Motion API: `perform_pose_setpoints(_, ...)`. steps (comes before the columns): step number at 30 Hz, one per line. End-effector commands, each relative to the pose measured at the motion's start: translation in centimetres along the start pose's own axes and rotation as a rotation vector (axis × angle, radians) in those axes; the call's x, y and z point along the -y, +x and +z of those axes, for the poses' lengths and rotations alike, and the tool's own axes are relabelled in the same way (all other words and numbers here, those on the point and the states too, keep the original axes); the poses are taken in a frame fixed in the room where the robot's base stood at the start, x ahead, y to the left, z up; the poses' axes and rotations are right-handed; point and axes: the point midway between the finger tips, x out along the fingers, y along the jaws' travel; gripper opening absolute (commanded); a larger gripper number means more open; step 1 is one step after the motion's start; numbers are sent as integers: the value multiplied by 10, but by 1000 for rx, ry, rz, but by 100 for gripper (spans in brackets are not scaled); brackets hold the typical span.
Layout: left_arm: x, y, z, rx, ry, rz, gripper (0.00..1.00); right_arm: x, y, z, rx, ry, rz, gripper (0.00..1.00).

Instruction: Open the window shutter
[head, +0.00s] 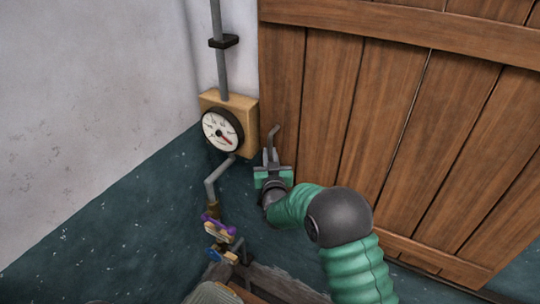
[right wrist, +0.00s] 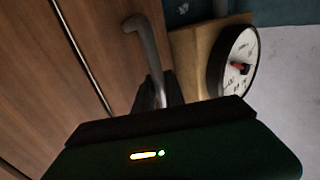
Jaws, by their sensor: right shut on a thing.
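The window shutter (head: 390,120) is a large panel of brown wooden planks with a crossbar, filling the right of the head view. It lies against the wall; its planks also show at the left of the right wrist view (right wrist: 50,75). A grey bent metal handle (head: 273,132) stands at its lower left edge; it also shows in the right wrist view (right wrist: 143,40). My right gripper (head: 270,160) is shut on the handle, with the fingers around its lower part. The fingertips are partly hidden. My left gripper is not in view.
A round pressure gauge (head: 222,130) on a wooden block (head: 248,112) sits just left of the handle. Grey pipes (head: 220,60) run above and below it, with purple (head: 217,225) and blue (head: 217,253) valve handles below. A wall corner is close on the left.

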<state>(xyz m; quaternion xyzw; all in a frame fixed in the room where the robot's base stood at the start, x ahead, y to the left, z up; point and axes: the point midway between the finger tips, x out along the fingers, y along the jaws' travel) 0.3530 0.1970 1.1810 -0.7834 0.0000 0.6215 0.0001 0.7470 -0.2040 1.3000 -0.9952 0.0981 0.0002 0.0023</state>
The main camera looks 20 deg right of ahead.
Motion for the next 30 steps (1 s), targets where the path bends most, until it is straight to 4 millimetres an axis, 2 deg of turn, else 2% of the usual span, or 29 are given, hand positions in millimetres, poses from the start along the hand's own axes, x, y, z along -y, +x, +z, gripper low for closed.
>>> perform_pose_setpoints(10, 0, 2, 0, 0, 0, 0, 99, -2, -1, 1, 1, 0, 0, 0)
perform_pose_setpoints(16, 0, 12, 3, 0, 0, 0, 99, -21, -14, 3, 1, -1, 3, 0)
perform_pose_setpoints(23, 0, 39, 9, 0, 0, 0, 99, -72, -48, 6, 1, -2, 7, 0)
perform_pose_setpoints(30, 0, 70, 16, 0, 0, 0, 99, -144, -96, 6, 0, -1, 10, 0)
